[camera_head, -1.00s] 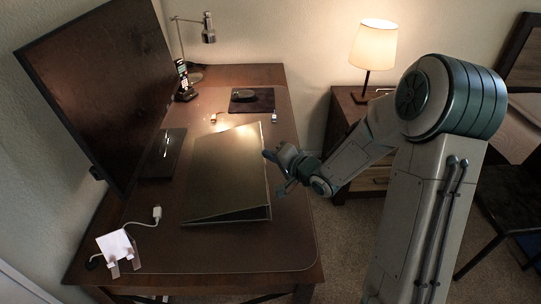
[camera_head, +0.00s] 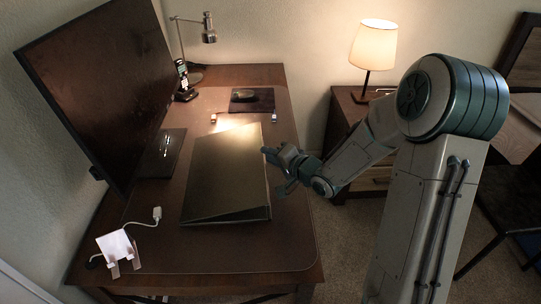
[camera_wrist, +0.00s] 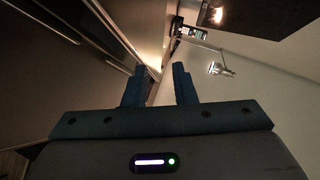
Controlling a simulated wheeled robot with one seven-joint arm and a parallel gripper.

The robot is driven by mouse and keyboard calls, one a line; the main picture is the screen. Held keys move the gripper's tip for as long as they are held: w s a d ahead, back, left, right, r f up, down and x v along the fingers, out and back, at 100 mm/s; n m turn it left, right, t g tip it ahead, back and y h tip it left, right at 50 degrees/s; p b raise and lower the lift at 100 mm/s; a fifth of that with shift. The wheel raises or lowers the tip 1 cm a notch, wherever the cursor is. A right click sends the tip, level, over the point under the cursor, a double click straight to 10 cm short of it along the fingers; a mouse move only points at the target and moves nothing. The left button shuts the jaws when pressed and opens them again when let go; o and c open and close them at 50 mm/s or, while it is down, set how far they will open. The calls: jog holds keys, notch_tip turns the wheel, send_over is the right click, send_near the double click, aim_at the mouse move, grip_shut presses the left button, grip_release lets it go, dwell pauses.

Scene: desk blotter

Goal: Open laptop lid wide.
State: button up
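The laptop (camera_head: 228,180) lies on the desk with its lid only slightly raised. The lid meets the base along the left side, and a narrow wedge-shaped gap shows at the right end of its near edge. My gripper (camera_head: 266,153) is at the lid's right edge, near its far corner; I cannot tell if it touches. In the wrist view, the two fingers of my gripper (camera_wrist: 160,78) stand apart with a clear gap between them. A dark panel with a thin edge, probably the laptop, runs down from the upper left toward the fingers. The screen and keyboard are hidden.
A large monitor (camera_head: 95,85) stands left of the laptop. A mouse pad (camera_head: 252,106), a phone (camera_head: 183,78) and a desk lamp (camera_head: 208,30) are at the back. A small white stand (camera_head: 117,247) is at the near left. The desk's near right is clear.

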jog(key=p+v, duration=0.1)
jog(key=v, duration=1.2)
jog(key=shift+s+r, duration=0.15)
jog(key=shift+s, duration=0.1)
jog(key=shift+d, duration=0.1)
